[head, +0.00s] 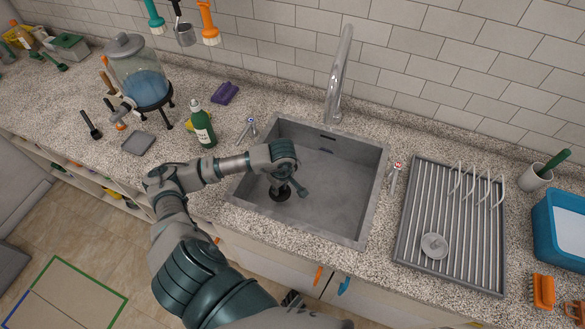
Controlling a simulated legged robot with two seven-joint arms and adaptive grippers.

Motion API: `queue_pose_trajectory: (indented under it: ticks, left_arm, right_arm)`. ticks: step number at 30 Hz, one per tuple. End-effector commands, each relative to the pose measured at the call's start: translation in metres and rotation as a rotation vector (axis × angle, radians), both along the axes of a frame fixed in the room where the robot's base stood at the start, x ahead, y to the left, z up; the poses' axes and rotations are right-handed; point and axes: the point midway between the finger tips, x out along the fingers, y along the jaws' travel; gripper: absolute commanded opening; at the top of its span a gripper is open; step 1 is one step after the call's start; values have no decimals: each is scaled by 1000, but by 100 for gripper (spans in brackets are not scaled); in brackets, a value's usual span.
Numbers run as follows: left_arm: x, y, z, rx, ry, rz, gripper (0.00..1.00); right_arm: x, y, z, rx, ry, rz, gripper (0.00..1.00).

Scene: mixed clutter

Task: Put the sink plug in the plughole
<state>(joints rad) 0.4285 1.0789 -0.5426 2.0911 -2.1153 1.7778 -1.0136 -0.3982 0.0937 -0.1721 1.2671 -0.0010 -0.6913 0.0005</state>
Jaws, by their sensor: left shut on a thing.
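The grey sink (335,199) is set into the speckled counter. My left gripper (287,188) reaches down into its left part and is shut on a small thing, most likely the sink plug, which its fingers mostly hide. A dark round patch, the plughole (281,195), shows on the sink floor right under the fingertips. I cannot tell whether the plug is touching it or is just above. My right gripper is not in view.
The tall tap (338,75) stands behind the sink. A green bottle (202,127) stands left of it, close to my left arm. A drying rack (455,225) with a small round grey item (434,246) lies to the right. The sink's right half is empty.

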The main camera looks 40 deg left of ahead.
Motion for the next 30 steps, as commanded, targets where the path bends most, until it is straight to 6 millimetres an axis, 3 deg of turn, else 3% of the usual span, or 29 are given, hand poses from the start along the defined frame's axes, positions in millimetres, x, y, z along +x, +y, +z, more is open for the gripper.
queue_pose_trajectory:
  ticks: [3,8,21,25,30]
  left_arm:
    - [-1,1,-17,1,1,1,0]
    - [6,2,-23,2,-2,2,0]
    - [112,56,-34,-1,-3,5,0]
    - [132,67,-37,-1,-1,3,0]
    - [141,73,-39,0,0,-1,0]
  right_arm:
    - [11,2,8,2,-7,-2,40]
    - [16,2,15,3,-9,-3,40]
    - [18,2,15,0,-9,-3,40]
    - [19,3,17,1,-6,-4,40]
    - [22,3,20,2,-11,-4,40]
